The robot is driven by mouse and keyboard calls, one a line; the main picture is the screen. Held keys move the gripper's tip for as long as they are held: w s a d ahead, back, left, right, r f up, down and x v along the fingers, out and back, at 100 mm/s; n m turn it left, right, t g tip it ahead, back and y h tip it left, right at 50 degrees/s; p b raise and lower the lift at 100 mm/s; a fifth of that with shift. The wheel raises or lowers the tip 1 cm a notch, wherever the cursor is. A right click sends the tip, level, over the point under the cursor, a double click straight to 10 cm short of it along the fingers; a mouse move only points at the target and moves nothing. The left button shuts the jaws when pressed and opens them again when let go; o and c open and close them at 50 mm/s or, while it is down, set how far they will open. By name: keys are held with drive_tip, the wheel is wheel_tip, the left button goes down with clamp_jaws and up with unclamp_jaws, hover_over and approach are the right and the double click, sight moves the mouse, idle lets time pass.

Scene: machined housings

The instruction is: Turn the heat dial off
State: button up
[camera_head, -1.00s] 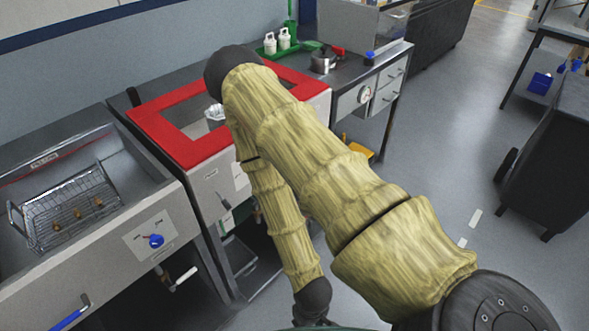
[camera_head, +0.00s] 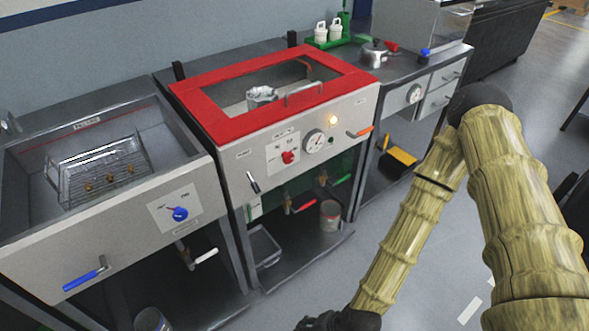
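A red knob (camera_head: 288,157) sits on a white label plate on the front of the red-topped middle unit (camera_head: 222,128). It looks like the heat dial, but the lettering is too small to read. A round white gauge (camera_head: 314,141) is right of it, and a lit amber lamp (camera_head: 333,119) is above. A blue knob (camera_head: 180,213) sits on the left unit's front panel. My gripper (camera_head: 322,322) is dark and partly cut off at the bottom edge, low in front of the middle unit and apart from the knobs. Its fingers cannot be made out.
The left basin holds a wire basket (camera_head: 98,175). A pot (camera_head: 375,53) stands on the right counter. Open floor lies at the lower right.

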drive_tip(key=w+a+r+m+t+y+b, duration=0.1)
drive_tip(key=w+a+m+t+y+b, duration=0.2)
drive_tip(key=w+a+m, duration=0.45)
drive_tip(key=m+t+y+b, duration=0.2)
drive_tip(key=m+t+b, duration=0.9)
drive_tip(key=m+b, duration=0.25)
approach(290, 159)
drive_tip(key=x, duration=0.9)
drive_tip(key=shift+w+a+r, duration=0.1)
drive_tip(key=shift+w+a, duration=0.05)
drive_tip(key=shift+w, duration=0.05)
drive_tip(key=shift+c, duration=0.5)
drive_tip(key=c, duration=0.9)
